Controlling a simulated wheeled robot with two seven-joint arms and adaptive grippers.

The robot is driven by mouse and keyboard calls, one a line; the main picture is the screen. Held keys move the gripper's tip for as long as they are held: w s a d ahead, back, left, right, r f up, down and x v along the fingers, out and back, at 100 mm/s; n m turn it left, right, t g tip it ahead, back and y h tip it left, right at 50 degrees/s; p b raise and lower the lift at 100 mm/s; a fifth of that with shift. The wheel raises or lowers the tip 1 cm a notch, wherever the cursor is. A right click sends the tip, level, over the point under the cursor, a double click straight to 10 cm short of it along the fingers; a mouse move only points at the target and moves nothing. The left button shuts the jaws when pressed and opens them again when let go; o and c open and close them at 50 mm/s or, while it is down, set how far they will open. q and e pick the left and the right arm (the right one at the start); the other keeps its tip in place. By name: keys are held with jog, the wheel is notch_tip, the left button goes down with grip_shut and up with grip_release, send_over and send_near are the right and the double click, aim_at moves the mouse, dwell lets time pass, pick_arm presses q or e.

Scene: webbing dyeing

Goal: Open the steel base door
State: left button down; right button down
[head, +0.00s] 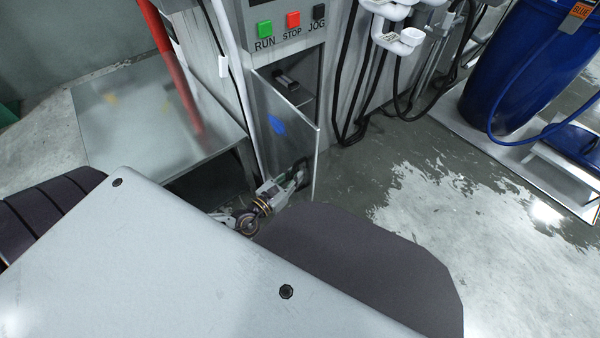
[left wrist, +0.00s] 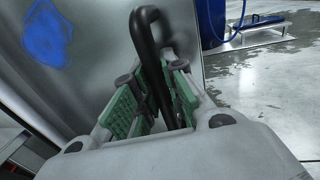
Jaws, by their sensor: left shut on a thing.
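The steel base door (head: 288,132) stands partly open below the control panel, swung outward, with a blue mark on its face. In the left wrist view the door (left wrist: 95,50) fills the upper left. My left gripper (head: 294,180) is at the door's lower right part. In the left wrist view, its green-padded fingers (left wrist: 155,98) are closed around the black bar handle (left wrist: 147,42). Behind the door a dark opening (head: 300,80) shows a small grey part inside. My right gripper is not in view.
Above the door are RUN, STOP and JOG buttons (head: 293,19). Black hoses (head: 350,110) hang to the right. A steel table (head: 150,105) with a red pipe (head: 180,75) stands left. A blue barrel (head: 520,65) stands far right. Wet floor between is open.

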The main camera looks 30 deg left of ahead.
pick_arm(q)
jog(key=shift+s, duration=0.1)
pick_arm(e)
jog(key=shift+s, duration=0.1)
pick_arm(q)
jog(key=c, duration=1.6)
grip_release()
jog(key=shift+o, duration=0.7)
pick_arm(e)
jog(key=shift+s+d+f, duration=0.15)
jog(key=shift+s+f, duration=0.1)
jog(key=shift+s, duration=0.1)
pick_arm(q)
jog(key=shift+s, duration=0.1)
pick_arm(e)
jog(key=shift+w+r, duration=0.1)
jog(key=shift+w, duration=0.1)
pick_arm(q)
jog(key=v, duration=1.1)
jog(key=shift+s, duration=0.35)
jog(key=shift+a, duration=0.15)
jog(key=shift+a, duration=0.1)
